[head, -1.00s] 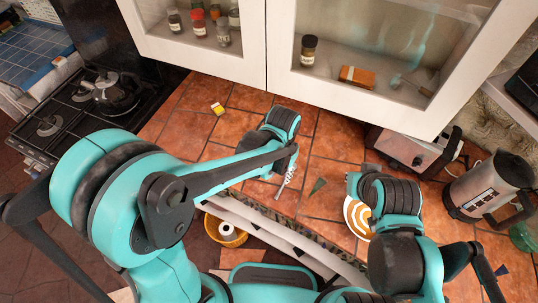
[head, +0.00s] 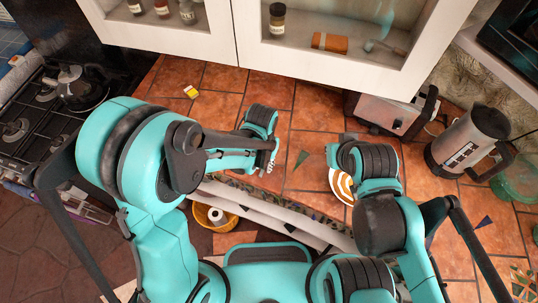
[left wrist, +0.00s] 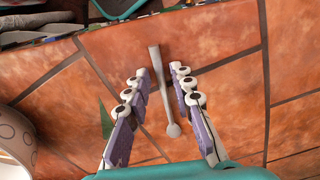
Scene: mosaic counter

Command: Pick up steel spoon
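The steel spoon (left wrist: 158,80) lies on the tiled counter in the left wrist view, its round bowl end toward the camera and its handle pointing away. My left gripper (left wrist: 161,72) is open, its two purple-padded fingers on either side of the spoon with gaps to both. In the head view my left gripper (head: 270,160) is low over the counter, and I cannot make out the spoon there.
A toaster (head: 388,113) and steel jug (head: 464,142) stand at the back right. A yellow box (head: 191,92) lies back left. White cabinets (head: 330,70) overhang the counter.

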